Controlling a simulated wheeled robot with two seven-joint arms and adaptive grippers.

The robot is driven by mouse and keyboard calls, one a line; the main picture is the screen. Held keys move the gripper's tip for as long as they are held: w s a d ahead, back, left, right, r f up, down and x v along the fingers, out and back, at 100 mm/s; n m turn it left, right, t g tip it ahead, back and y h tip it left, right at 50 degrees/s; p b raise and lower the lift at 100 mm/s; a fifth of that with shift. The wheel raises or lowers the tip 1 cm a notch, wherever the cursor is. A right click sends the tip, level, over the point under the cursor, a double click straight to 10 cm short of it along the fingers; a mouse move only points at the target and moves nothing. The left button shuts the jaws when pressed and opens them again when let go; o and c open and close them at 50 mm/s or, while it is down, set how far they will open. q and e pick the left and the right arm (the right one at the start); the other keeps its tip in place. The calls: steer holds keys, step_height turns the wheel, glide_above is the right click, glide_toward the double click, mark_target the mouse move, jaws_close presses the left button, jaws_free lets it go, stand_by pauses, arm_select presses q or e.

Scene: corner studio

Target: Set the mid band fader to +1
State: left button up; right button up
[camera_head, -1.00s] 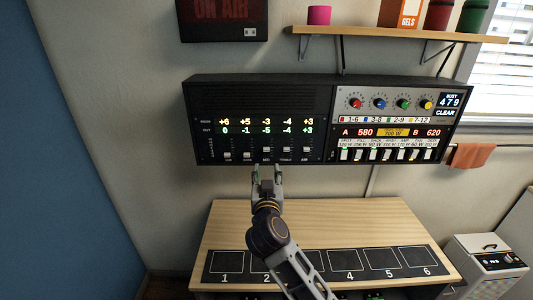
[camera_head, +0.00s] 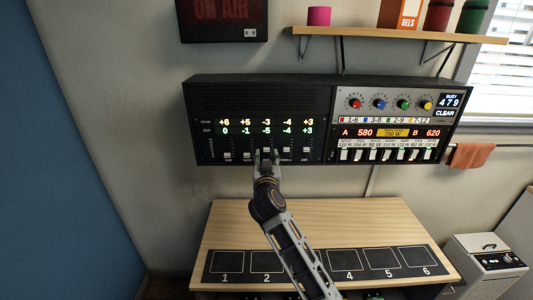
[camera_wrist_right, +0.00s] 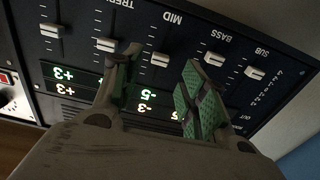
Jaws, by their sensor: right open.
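The mid band fader (camera_wrist_right: 160,60) has a pale cap in a dark slot under the label MID, seen upside down in the right wrist view. My right gripper (camera_wrist_right: 162,65) is open, with one finger on each side of that cap; I cannot tell whether either touches it. In the head view the right gripper (camera_head: 266,154) is at the lower edge of the black equalizer panel (camera_head: 256,101), in front of the middle fader. The middle column of the display (camera_head: 265,126) reads -3 above and -5 below. My left gripper is not in view.
The treble fader (camera_wrist_right: 106,45) and bass fader (camera_wrist_right: 214,59) sit close on either side. A lighting console (camera_head: 397,118) with coloured knobs adjoins the panel. A wooden cabinet (camera_head: 310,222) with a numbered strip stands below, and a shelf (camera_head: 400,34) hangs above.

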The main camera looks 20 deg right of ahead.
mark_target(267, 150)
steer(key=shift+x, duration=2.25)
steer(key=shift+c, duration=0.4)
jaws_close()
